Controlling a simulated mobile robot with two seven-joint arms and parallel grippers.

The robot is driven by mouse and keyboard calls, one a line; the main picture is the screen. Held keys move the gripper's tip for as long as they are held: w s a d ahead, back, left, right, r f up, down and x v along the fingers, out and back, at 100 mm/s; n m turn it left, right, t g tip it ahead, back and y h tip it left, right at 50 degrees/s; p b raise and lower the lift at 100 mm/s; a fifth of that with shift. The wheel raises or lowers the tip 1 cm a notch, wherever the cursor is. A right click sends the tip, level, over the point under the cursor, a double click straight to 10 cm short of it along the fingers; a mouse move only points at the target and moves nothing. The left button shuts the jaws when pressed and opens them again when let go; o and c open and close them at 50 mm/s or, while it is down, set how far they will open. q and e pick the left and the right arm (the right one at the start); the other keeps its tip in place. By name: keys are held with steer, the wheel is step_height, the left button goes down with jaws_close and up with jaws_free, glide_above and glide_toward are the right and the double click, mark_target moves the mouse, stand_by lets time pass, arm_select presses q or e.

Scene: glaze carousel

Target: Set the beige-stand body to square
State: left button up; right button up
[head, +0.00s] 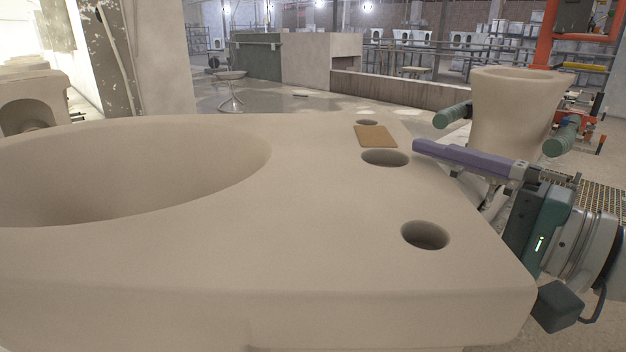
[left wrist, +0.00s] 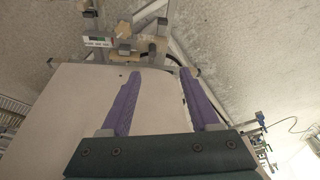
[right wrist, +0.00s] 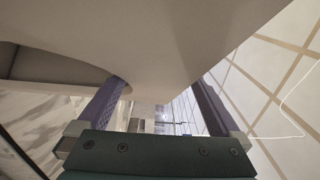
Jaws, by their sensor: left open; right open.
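A large beige body (head: 260,240) with a wide oval basin and several round holes fills the front of the head view. A flat brown piece (head: 376,136) lies on its top near the holes. Its stand is hidden there. My right gripper (head: 425,149) is at its right edge; the far finger is hidden. In the right wrist view its purple fingers (right wrist: 160,84) are open, with a pale underside above them. My left gripper is out of the head view. In the left wrist view it is open (left wrist: 160,76), with a pale slab-like surface between and beyond its fingers; contact cannot be told.
Another beige body (head: 510,105) stands behind my right gripper, with green handles (head: 453,114) beside it. A metal frame with a small display (left wrist: 98,40) shows in the left wrist view. A pillar (head: 110,60) stands at the back left. Open floor lies beyond the large body.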

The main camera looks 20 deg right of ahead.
steer(key=shift+x, duration=1.15)
jaws_close()
